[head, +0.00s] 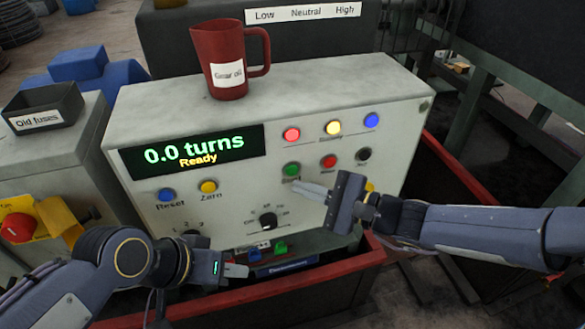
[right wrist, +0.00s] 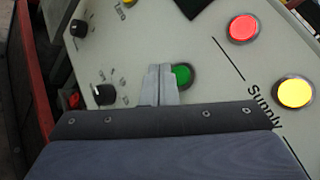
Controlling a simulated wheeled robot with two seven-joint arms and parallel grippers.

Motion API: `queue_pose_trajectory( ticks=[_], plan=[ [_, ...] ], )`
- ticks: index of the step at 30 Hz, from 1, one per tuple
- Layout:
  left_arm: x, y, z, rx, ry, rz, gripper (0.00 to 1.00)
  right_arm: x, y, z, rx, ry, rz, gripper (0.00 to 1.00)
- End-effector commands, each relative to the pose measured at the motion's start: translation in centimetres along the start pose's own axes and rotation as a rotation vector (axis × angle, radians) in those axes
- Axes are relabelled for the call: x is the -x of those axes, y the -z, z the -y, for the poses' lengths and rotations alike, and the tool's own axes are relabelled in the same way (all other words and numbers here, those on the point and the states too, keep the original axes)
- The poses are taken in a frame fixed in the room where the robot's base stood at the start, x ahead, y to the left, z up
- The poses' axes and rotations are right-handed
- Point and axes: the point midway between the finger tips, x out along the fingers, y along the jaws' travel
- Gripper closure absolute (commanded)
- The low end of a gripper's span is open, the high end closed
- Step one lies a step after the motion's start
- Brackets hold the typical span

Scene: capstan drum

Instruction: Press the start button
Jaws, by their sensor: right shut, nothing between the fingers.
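The green start button (head: 291,170) is on the front of a pale control panel (head: 225,215), under a red light. Its label is partly readable as "Start". My right gripper (head: 298,187) is shut and empty, with its fingertips just below the green button. In the right wrist view the shut fingers (right wrist: 161,72) cover the left edge of the green button (right wrist: 181,75); I cannot tell if they touch it. The display (head: 193,149) reads "0.0 turns" and "Ready". My left gripper (head: 238,270) is low, in front of the panel's bottom edge; its finger gap is unclear.
A red gear oil jug (head: 222,75) stands on top of the panel. Near the start button are a red button (head: 328,161) and a black one (head: 363,154). A red-rimmed bin (head: 330,275) lies below. An old fuses box (head: 45,108) is at left.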

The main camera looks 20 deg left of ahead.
Motion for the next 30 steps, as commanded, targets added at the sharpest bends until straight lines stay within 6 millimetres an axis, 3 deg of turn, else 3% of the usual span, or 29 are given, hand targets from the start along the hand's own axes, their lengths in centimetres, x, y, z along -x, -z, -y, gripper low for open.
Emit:
queue_pose_trajectory(
  ticks=[7, 30],
  plan=[
    [-0.12, -0.07, 0.05, 0.000, 0.000, 0.000, 0.64, -0.95, 0.64, 0.61, 0.001, 0.000, 0.001, 1.00],
    [-0.11, -0.07, 0.05, 0.000, 0.000, 0.000, 0.64, -0.95, 0.68, 0.64, 0.000, 0.000, 0.000, 1.00]
  ],
)
